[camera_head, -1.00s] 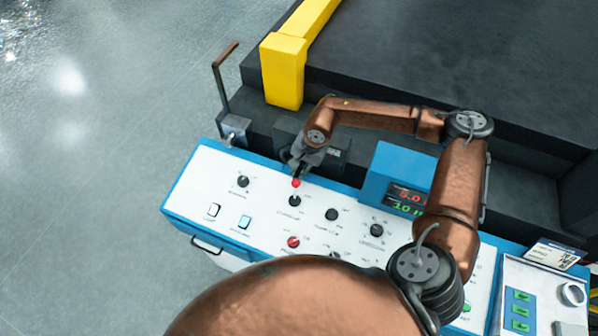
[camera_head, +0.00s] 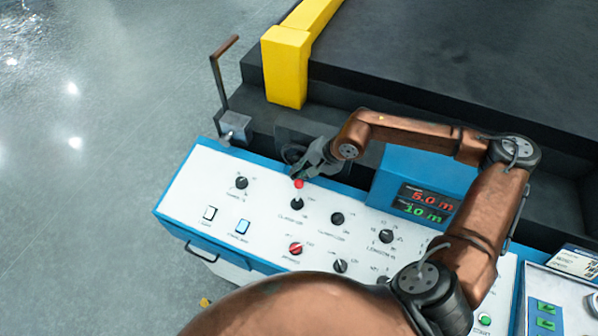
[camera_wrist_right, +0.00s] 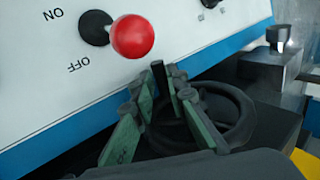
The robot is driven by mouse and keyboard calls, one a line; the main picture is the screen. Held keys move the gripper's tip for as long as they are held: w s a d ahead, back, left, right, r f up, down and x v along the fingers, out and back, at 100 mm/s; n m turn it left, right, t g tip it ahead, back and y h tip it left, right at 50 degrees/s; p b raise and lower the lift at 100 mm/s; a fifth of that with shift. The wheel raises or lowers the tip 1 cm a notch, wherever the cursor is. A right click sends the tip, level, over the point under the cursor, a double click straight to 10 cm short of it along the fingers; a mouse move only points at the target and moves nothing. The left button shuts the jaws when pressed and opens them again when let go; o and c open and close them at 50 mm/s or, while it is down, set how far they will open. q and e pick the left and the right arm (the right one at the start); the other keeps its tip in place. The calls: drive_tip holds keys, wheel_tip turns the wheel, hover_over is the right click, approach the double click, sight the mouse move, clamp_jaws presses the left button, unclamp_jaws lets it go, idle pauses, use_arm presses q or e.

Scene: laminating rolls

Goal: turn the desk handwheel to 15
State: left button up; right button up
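The desk handwheel is a dark ring with a short upright handle. In the wrist view the ring (camera_wrist_right: 240,118) lies behind the fingers and its handle (camera_wrist_right: 159,76) stands between the fingertips. In the head view the handwheel (camera_head: 291,153) is at the desk's back edge, partly hidden by my right gripper (camera_head: 304,171). In the wrist view the right gripper's green-padded fingers (camera_wrist_right: 161,88) look closed on the handle from both sides. My left gripper is not in view.
A red-knobbed lever (camera_head: 299,184), also large in the wrist view (camera_wrist_right: 132,37), stands close to the gripper. Several black knobs and switches cover the white panel (camera_head: 190,190). A crank (camera_head: 218,80) and a yellow post (camera_head: 285,70) stand behind the desk.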

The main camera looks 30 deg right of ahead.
drive_tip(key=o, duration=0.4)
drive_tip(key=shift+c, duration=0.2)
drive_tip(key=shift+r, duration=0.1)
drive_tip(key=v, duration=1.1)
drive_tip(key=shift+s+r, duration=0.25)
drive_tip(key=shift+r, duration=0.1)
drive_tip(key=shift+d, duration=0.2)
